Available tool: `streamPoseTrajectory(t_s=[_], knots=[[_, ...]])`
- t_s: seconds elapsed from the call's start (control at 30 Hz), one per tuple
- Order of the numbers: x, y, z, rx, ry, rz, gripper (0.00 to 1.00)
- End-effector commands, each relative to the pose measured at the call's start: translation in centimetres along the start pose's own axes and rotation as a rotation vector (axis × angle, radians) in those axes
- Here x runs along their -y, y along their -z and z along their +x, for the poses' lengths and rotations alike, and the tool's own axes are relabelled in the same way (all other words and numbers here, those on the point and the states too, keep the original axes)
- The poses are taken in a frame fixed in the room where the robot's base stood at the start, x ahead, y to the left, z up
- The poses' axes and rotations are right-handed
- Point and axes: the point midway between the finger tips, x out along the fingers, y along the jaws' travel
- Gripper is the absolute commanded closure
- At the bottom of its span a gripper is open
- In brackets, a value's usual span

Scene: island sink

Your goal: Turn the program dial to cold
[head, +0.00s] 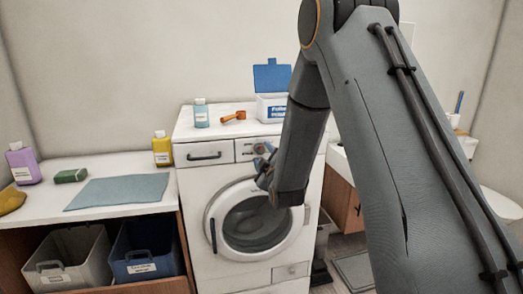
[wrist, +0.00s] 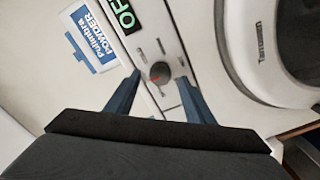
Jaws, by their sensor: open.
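The program dial (wrist: 160,73) is a small dark round knob with a red mark, on the white washing machine's panel (wrist: 155,25). Small marks surround it, too small to read. A display (wrist: 124,14) beside it shows green letters, "OF" visible, cut off by the frame edge. My gripper (wrist: 160,78) is open, one blue finger to each side of the dial; I cannot tell whether they touch it. In the head view my gripper (head: 264,158) is at the upper front of the washing machine (head: 195,215), and the dial is hidden there by my gripper and arm.
The round door (head: 252,222) is closed below the panel. A counter (head: 110,165) with bottles and a cloth (head: 118,191) is at left.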

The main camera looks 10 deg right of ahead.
Motion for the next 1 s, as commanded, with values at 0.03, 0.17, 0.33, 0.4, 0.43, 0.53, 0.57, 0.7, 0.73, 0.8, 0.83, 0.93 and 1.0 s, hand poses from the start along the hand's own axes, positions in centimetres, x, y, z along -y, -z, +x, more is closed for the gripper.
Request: streamPoseTrajectory(t_s=[0.03,0.17,0.33,0.4,0.43,0.53,0.57,0.7,0.73,0.8,0.83,0.93,1.0], knots=[[0.0,0.0,0.7,0.001,0.001,0.000,0.51],[0.0,0.0,2.1,0.000,0.001,0.001,0.51],[0.0,0.0,2.8,0.001,0.001,0.001,0.51],[0.0,0.0,2.9,0.001,0.001,0.001,0.51],[0.0,0.0,2.9,0.001,0.001,0.001,0.51],[0.0,0.0,2.8,0.001,0.002,0.001,0.51],[0.0,0.0,2.8,0.001,0.001,0.001,0.53],[0.0,0.0,2.8,0.001,0.001,0.001,0.77],[0.0,0.0,2.8,0.001,0.001,0.001,0.82],[0.0,0.0,2.8,0.001,0.001,0.001,0.93],[0.0,0.0,2.8,0.001,0.001,0.001,0.93],[0.0,0.0,2.8,0.001,0.001,0.005,0.93],[0.0,0.0,2.8,0.001,0.001,0.013,0.93]])
